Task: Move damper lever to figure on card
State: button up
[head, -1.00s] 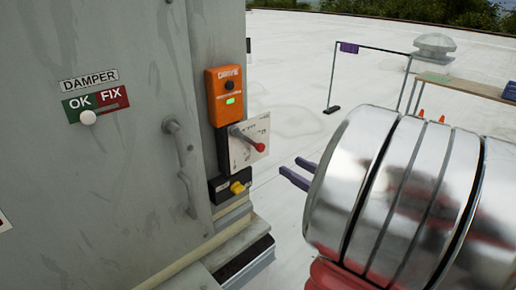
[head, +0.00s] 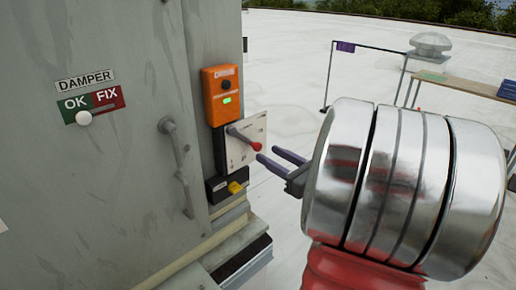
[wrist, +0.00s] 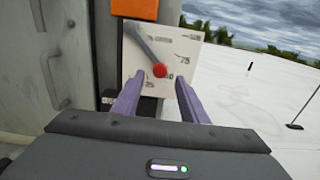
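The damper lever (head: 243,139) is a grey bar with a red knob (wrist: 160,71) at its end. It is mounted on a white dial plate (head: 259,127) with printed marks; in the wrist view the plate (wrist: 182,50) shows "75" at the right, other figures too small to read surely. There the bar slants down and right to the knob. My gripper (head: 270,154) is open, with two purple fingers just right of and below the knob. In the wrist view the knob appears above the gap between the fingertips (wrist: 158,79), apparently untouched. I cannot identify a figure card.
An orange drive box (head: 222,95) with a green light is above the plate, and a yellow knob (head: 235,187) below. The grey cabinet has a door handle (head: 176,165) and a DAMPER OK/FIX sign (head: 92,101), its white knob under OK. Open roof lies right.

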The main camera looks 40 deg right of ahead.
aim_at(260, 149)
jog(key=shift+w+a, duration=0.1)
jog(key=shift+w, duration=3.1)
grip_shut()
